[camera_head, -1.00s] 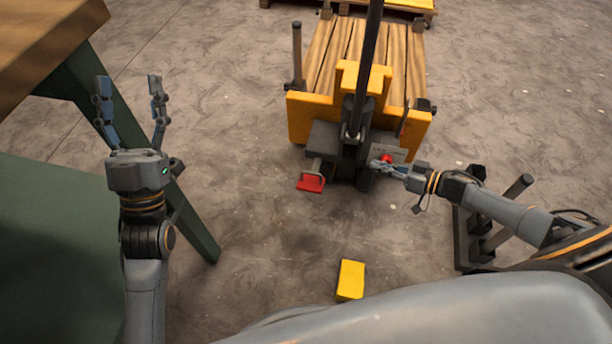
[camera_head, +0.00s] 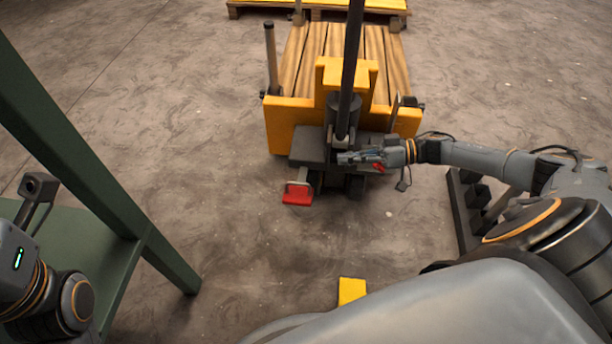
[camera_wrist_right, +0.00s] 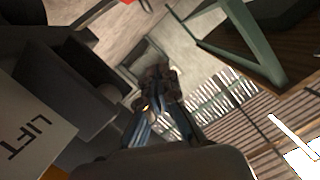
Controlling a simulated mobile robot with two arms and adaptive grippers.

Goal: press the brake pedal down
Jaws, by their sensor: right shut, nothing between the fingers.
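The red brake pedal (camera_head: 297,194) sits low at the front left of the yellow cart (camera_head: 290,122), on a small metal arm under a dark grey block. My right gripper (camera_head: 346,157) is shut and empty in front of the cart's dark column, above and to the right of the pedal, apart from it. Its closed fingers (camera_wrist_right: 158,95) also show in the right wrist view. A bit of red, perhaps the pedal, shows at that view's top edge.
A red button (camera_head: 378,167) is partly behind my right gripper. A panel marked LIFT (camera_wrist_right: 28,130) shows in the wrist view. A green table frame (camera_head: 110,180) stands at left. A yellow block (camera_head: 351,290) lies on the floor. Floor below the pedal is clear.

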